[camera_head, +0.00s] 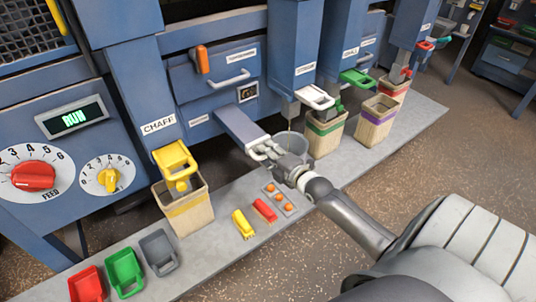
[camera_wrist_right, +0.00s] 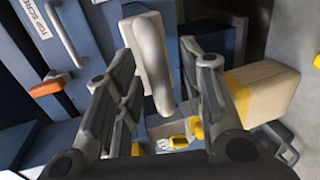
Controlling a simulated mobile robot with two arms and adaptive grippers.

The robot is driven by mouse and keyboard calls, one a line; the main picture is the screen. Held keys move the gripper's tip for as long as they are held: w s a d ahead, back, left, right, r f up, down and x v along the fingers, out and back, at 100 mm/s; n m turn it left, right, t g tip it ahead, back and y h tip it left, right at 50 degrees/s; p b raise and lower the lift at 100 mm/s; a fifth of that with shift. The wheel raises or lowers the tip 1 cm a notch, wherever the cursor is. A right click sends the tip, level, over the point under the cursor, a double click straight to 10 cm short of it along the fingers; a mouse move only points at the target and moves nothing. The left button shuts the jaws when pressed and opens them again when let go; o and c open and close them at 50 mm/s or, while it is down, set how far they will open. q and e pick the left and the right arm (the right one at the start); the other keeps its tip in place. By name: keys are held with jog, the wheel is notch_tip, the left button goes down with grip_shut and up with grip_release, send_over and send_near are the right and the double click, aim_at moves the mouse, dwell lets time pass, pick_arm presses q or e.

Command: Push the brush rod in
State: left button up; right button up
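A pale upright handle or bar (camera_wrist_right: 150,60) shows between the fingers in the right wrist view. It appears to be at the front end of a blue box-like arm (camera_head: 238,127) that juts from the machine. I cannot tell for sure that this is the brush rod's handle; no label on it is readable. My right gripper (camera_head: 268,152) is at that front end. In the right wrist view my right gripper (camera_wrist_right: 155,90) has its fingers apart, one on each side of the bar, with gaps visible. My left gripper is not in view.
A grey bucket (camera_head: 292,148) stands behind my right gripper. A yellow-banded sack (camera_head: 187,210) hangs under the chaff spout at left. Red and yellow pieces (camera_head: 243,224) and a plate with orange balls (camera_head: 279,198) lie on the grey ledge. Other sacks stand at right.

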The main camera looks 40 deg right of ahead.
jog(key=shift+w, duration=0.2)
grip_shut()
jog(key=shift+w, duration=0.1)
